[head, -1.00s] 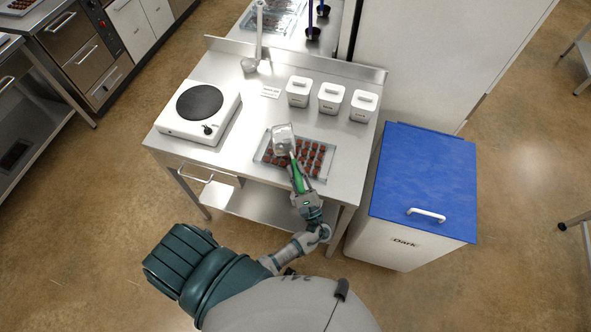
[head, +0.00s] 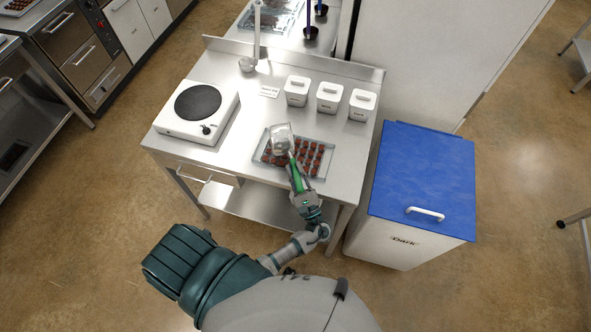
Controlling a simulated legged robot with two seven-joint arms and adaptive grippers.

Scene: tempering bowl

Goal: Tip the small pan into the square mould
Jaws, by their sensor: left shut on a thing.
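The small pan (head: 281,134) is a pale metal vessel with a green handle (head: 296,173). It is over the upper left part of the square mould (head: 328,164) and looks tilted; its inside is hard to make out. The mould is a shallow, clear-edged tray with rows of brown filled cavities, lying near the front of the steel table. My left gripper (head: 300,187) is shut on the pan's handle, at the near edge of the mould. The pan covers some of the cavities. My right gripper is not in view.
A white hot plate (head: 180,127) with a black disc stands at the table's left. Three white lidded tubs (head: 329,98) and a small card (head: 269,91) are at the back. A blue-lidded bin (head: 423,180) stands right of the table. The tabletop between hot plate and mould is bare.

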